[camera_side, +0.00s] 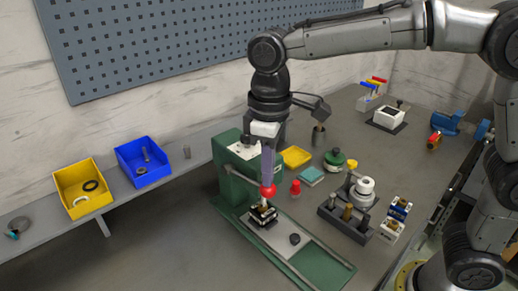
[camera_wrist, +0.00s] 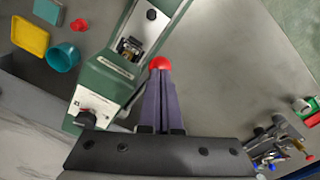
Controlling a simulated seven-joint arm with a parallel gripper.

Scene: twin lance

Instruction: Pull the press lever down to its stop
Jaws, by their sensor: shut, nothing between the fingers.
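The green press (camera_side: 228,170) stands on the bench with a long grey-and-green base. Its lever's red ball knob (camera_side: 267,191) is right at my fingertips in the side view, above a small black fixture (camera_side: 263,215) on the base. In the wrist view the knob (camera_wrist: 160,63) shows just beyond the tips, and the press head (camera_wrist: 108,85) lies to the left. My gripper (camera_side: 267,180) points down with its purple fingers shut and nothing between them. Whether the tips touch the knob, I cannot tell.
A yellow tray (camera_side: 296,157), a red piece (camera_side: 295,188) and a dark fixture with a white-topped part (camera_side: 362,190) stand right of the press. Yellow (camera_side: 84,188) and blue (camera_side: 143,162) bins sit on the left ledge. A dark puck (camera_side: 295,239) lies on the press base.

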